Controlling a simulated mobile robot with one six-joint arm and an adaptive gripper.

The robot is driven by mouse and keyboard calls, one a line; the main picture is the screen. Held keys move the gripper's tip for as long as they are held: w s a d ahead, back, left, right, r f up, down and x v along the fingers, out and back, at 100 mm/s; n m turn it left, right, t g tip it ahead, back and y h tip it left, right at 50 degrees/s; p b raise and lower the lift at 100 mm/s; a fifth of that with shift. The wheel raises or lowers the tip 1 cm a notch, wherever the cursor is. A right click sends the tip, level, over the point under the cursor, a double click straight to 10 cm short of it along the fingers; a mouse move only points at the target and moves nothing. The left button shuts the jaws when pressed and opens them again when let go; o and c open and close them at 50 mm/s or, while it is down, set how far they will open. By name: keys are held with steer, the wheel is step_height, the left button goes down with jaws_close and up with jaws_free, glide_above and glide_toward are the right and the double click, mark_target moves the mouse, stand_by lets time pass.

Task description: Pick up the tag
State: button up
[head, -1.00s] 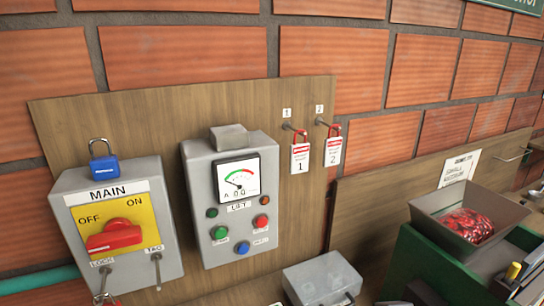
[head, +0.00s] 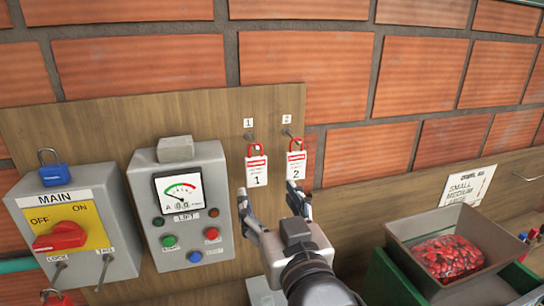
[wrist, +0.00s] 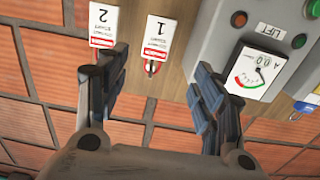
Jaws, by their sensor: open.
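Two white tags with red tops hang by red loops from pegs on the wooden board. Tag 1 (head: 257,172) is on the left and tag 2 (head: 296,166) on the right. My gripper (head: 269,198) is open and empty, just below them in the head view, with its right finger near tag 2's lower edge. The wrist view is upside down. There tag 1 (wrist: 160,36) shows between the open fingers of my gripper (wrist: 158,68), and tag 2 (wrist: 103,24) shows beyond the left finger. I see no contact with either tag.
The lift panel (head: 213,222) with a meter and buttons is left of the tags. The MAIN switch box (head: 92,208) with a blue padlock (head: 53,170) stands farther left. A brick wall lies behind.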

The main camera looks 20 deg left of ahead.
steer(key=p, duration=0.9)
glide_toward(257, 170)
steer(key=shift+x, duration=1.65)
steer(key=x, duration=0.2)
steer(key=shift+w+a+r, duration=0.1)
steer(key=shift+a, duration=0.2)
steer(key=p+x, duration=0.1)
steer(key=x, duration=0.4)
steer(key=shift+w+d, duration=0.1)
steer(key=shift+w, duration=0.15)
steer(key=shift+s, duration=0.15)
steer(key=shift+c, duration=0.4)
steer(key=c, duration=0.9)
